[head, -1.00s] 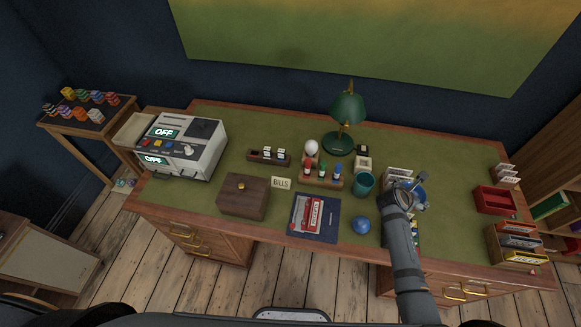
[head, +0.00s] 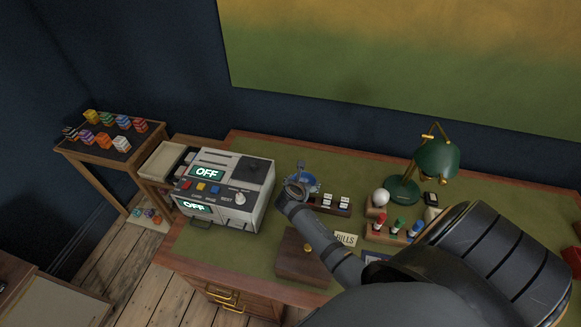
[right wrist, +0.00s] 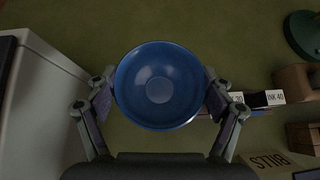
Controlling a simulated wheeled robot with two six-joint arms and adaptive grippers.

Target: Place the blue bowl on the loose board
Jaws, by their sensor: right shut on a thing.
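The blue bowl (head: 309,182) is up near the back of the green desk, just right of the grey machine. In the right wrist view the bowl (right wrist: 158,85) is seen from above, empty, with a finger against each side. My right gripper (head: 299,185) is shut on it and holds it over the green top. How high it is above the desk is hard to tell. I cannot pick out for certain which surface is the loose board. My left gripper is not in view.
The grey machine (head: 225,192) with OFF displays stands left of the bowl. A wooden rack of labelled blocks (head: 330,205) is just right. A brown box (head: 303,262), a BILLS card (head: 345,239) and a green lamp (head: 437,160) stand nearby. A side table (head: 97,146) holds several coloured stacks.

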